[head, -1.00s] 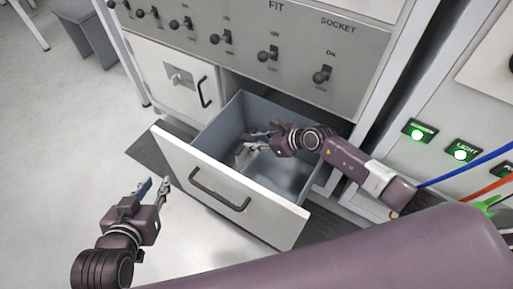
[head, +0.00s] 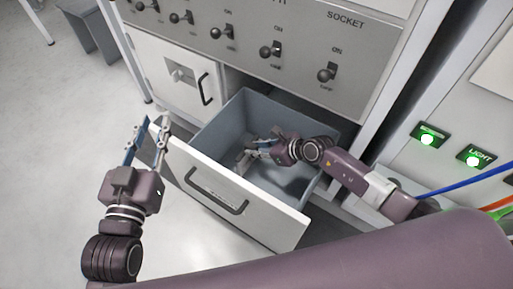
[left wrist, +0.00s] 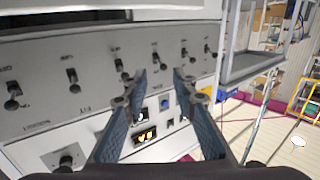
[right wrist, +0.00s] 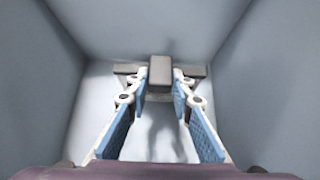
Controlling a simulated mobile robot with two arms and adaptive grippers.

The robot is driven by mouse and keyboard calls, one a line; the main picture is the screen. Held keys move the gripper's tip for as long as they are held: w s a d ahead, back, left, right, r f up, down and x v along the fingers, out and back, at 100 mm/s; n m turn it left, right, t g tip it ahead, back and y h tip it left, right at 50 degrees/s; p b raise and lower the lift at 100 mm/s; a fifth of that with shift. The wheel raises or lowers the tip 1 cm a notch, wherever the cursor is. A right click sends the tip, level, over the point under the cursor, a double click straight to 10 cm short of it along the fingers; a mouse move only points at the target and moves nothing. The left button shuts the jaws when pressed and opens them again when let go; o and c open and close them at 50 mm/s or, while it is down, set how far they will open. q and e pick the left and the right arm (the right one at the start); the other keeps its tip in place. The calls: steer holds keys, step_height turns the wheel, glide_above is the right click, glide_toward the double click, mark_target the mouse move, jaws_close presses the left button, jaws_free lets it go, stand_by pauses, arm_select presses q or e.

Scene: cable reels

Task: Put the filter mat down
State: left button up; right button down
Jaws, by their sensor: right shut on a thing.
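The filter mat, a small grey piece with a raised block (right wrist: 160,72), is between the fingertips of my right gripper (right wrist: 160,85). My right gripper (head: 252,151) is shut on it, low inside an open drawer (head: 203,137) with blue-grey walls. In the head view the mat is small and partly hidden by the fingers, and I cannot tell whether it touches the drawer floor. My left gripper (head: 148,132) is open and empty, left of the drawer front. In the left wrist view its fingers (left wrist: 158,82) stand apart before the switch panel.
The white drawer front (head: 255,215) with its dark handle (head: 217,192) juts out over the floor. A grey panel with several toggle switches (head: 270,50) is above. A closed white door (head: 175,80) is at left. Green lit buttons (head: 428,139) and cables are at right.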

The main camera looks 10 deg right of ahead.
steer(key=c, duration=1.7)
jaws_free()
arm_select(q)
steer(key=shift+r, duration=0.25)
